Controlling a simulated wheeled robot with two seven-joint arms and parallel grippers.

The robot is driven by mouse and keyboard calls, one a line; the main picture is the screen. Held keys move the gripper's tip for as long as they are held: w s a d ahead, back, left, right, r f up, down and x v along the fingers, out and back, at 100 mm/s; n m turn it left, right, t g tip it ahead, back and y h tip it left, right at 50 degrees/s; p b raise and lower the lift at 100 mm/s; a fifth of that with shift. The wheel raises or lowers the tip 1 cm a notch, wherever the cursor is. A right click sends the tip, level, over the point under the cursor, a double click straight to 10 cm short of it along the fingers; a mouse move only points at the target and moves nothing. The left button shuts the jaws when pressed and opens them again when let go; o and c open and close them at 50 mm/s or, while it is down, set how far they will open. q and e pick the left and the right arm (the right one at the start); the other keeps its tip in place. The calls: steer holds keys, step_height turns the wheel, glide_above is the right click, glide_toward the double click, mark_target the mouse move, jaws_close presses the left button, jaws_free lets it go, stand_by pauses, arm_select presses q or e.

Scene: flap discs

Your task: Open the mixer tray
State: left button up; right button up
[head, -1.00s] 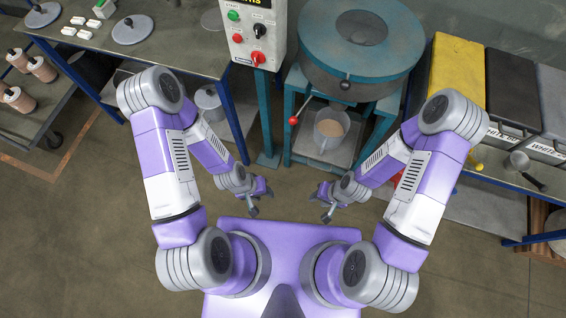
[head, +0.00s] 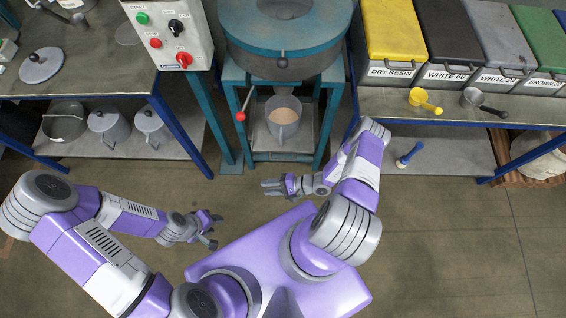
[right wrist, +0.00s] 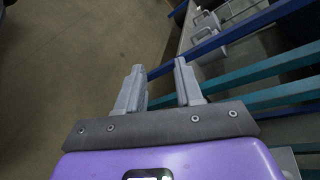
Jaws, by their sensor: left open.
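The mixer is a grey drum with a teal lid (head: 283,62) on a teal stand (head: 335,105). A small dark knob sits on the drum's front. A lever with a red ball (head: 240,116) hangs at the stand's left side. A clear jug (head: 284,128) with beige contents stands on the stand's lower shelf, under the drum. My right gripper (head: 272,187) is in front of the stand, below the jug in the picture, apart from it. Its fingers (right wrist: 158,72) are spread and empty in the right wrist view. My left gripper (head: 213,230) is open and empty, further left over the floor.
A control box (head: 170,35) with buttons stands left of the mixer. Lidded bins, including a yellow one (head: 393,30), and scoops (head: 425,100) are on the right bench. Pots (head: 108,124) fill the left lower shelf. A blue-handled tool (head: 409,154) lies on the right lower shelf.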

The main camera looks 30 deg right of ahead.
steer(key=w+d+f+m+t+h, duration=0.2)
steer(key=d+f+t+h, duration=0.1)
steer(key=d+t, duration=0.15)
steer(key=m+t+h+b, duration=0.2)
steer(key=t+h, duration=0.2)
steer(key=h, duration=0.1)
glide_toward(283, 160)
steer(key=w, duration=0.3)
steer(key=x, duration=0.2)
steer(key=b+x, duration=0.1)
steer(key=x, duration=0.1)
steer(key=f+b+x, duration=0.1)
steer(key=x, duration=0.2)
steer(key=shift+a, duration=0.3)
steer(key=shift+c, duration=0.2)
jaws_close()
